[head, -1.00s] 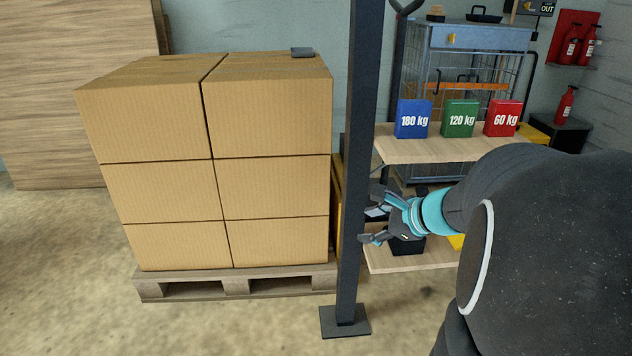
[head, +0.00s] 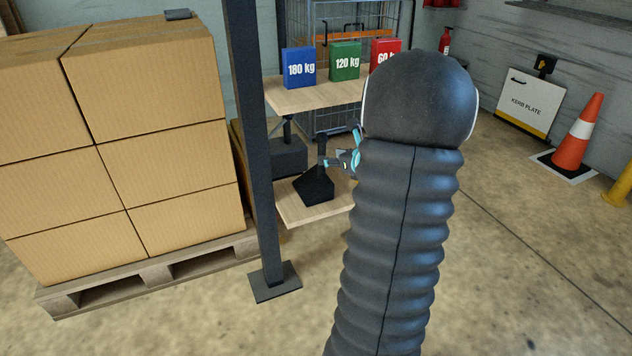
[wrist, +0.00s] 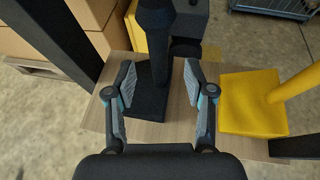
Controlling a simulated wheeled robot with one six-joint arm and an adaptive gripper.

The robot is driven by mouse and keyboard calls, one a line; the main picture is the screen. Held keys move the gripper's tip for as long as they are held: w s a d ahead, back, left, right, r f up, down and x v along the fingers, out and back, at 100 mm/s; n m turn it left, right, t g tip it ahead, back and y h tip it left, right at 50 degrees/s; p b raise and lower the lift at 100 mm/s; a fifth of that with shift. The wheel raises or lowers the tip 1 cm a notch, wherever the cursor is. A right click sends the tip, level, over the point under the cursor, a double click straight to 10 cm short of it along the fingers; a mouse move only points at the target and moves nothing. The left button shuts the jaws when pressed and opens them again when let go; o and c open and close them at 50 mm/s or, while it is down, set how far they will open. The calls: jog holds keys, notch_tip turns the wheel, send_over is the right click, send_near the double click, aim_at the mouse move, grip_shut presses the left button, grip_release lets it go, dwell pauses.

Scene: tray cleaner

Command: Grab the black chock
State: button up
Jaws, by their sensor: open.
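The black chock (head: 314,188), a dark wedge with an upright handle post, sits on the lower wooden shelf (head: 290,213). My gripper (head: 335,160) is at the right of its post, partly hidden behind my own arm. In the wrist view my gripper (wrist: 160,78) is open, one finger on each side of the black chock (wrist: 150,98). The post rises toward the top of that view. Whether either finger touches the chock I cannot tell.
A yellow chock (wrist: 250,102) stands close to the right finger. A dark grey block (head: 288,158) is behind the black chock. A dark post (head: 250,130) and stacked cartons (head: 150,105) are at left. Weight boxes, blue (head: 299,68) and green (head: 345,61), stand on the upper shelf (head: 300,97).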

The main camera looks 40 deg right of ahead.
send_over(321, 176)
jog(key=w, duration=0.1)
jog(key=shift+d+f, duration=0.25)
jog(key=shift+f, duration=0.5)
jog(key=shift+d+f, duration=0.2)
jog(key=shift+f, duration=0.5)
grip_shut()
